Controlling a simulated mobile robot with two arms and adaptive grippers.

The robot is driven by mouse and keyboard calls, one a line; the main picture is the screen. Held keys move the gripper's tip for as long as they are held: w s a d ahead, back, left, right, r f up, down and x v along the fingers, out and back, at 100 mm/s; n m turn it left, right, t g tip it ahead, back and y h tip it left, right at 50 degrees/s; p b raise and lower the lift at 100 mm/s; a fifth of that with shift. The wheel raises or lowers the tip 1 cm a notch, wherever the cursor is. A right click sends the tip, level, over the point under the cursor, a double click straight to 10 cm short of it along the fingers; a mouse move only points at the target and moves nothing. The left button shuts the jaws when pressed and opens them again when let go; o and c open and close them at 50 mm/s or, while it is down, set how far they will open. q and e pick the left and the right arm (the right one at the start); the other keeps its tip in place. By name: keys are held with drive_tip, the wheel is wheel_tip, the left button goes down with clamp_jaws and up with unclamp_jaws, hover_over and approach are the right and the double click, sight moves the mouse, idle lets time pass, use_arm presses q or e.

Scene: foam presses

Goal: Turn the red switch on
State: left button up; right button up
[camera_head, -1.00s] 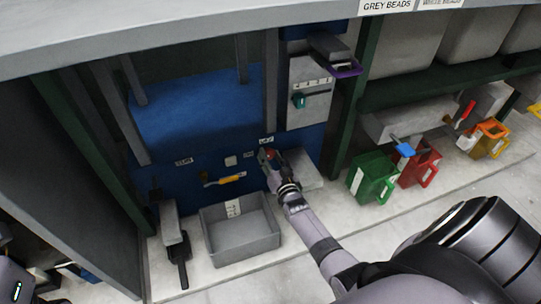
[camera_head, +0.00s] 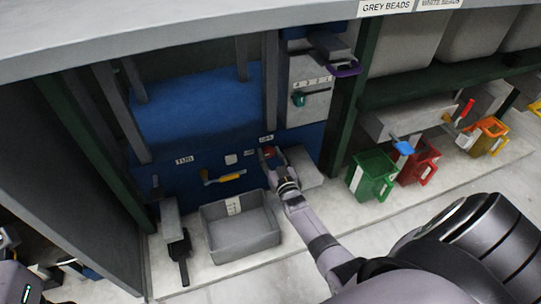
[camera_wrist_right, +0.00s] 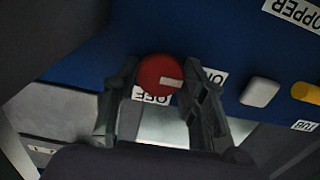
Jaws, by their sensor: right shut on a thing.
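The red switch (camera_head: 268,150) is a round knob on the blue panel (camera_head: 215,145). It shows close up in the right wrist view (camera_wrist_right: 158,74), with a white mark on its face towards the right. An upside-down OFF label (camera_wrist_right: 150,97) is beside it, and another label (camera_wrist_right: 216,76) is partly hidden by a finger. My right gripper (camera_head: 272,158) is at the knob and shut on it; in the wrist view its fingers (camera_wrist_right: 160,88) stand on both sides of the knob.
A white button (camera_wrist_right: 260,91) and a yellow handle (camera_head: 229,177) sit beside the switch on the panel. A grey bin (camera_head: 243,250) stands below. Green (camera_head: 371,178) and red (camera_head: 418,167) jugs stand at the right. A teal knob (camera_head: 299,99) is above.

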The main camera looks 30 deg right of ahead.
drive_tip(key=o, duration=1.2)
drive_tip(key=shift+c, duration=0.2)
drive_tip(key=v, duration=1.2)
drive_tip(key=shift+f, duration=0.1)
